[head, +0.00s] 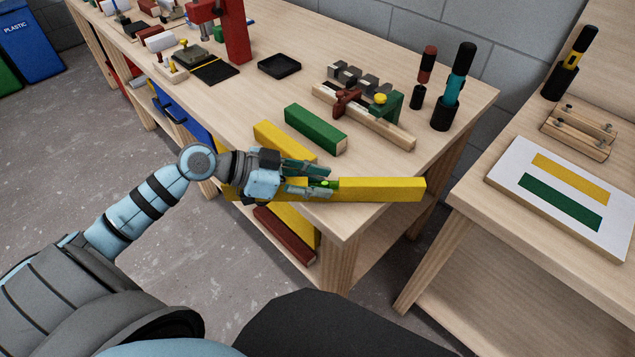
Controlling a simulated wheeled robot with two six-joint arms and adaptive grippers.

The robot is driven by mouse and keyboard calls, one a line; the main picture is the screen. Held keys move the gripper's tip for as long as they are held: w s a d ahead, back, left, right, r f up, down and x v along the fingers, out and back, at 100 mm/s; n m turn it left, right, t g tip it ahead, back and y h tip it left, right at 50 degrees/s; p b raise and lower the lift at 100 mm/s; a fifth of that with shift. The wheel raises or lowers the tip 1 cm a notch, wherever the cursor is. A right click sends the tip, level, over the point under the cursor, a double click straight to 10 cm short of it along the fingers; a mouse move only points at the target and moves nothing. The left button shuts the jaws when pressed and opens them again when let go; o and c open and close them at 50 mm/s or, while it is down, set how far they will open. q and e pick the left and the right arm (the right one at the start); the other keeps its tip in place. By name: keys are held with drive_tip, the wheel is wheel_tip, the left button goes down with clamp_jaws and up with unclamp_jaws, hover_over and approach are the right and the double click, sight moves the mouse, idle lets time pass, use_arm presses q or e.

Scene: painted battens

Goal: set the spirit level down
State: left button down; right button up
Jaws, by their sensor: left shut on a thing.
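The spirit level (385,190) is a long yellow bar with a green vial near its middle. My left gripper (328,181) is shut on it around the middle. The level lies across the picture at the workbench's (388,167) near corner, its left end past the front edge. I cannot tell whether it touches the bench top. The gripper hides part of the bar. My right gripper is not in view.
A green batten (315,128) and a yellow batten (284,141) lie just behind the level. A wooden jig with clamps (365,115) and tool holders (445,110) stand farther back. A second bench (500,240) at right carries a white board (560,190).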

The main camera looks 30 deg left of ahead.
use_arm(q)
drive_tip(key=shift+f, duration=0.15)
drive_tip(key=c, duration=1.2)
unclamp_jaws()
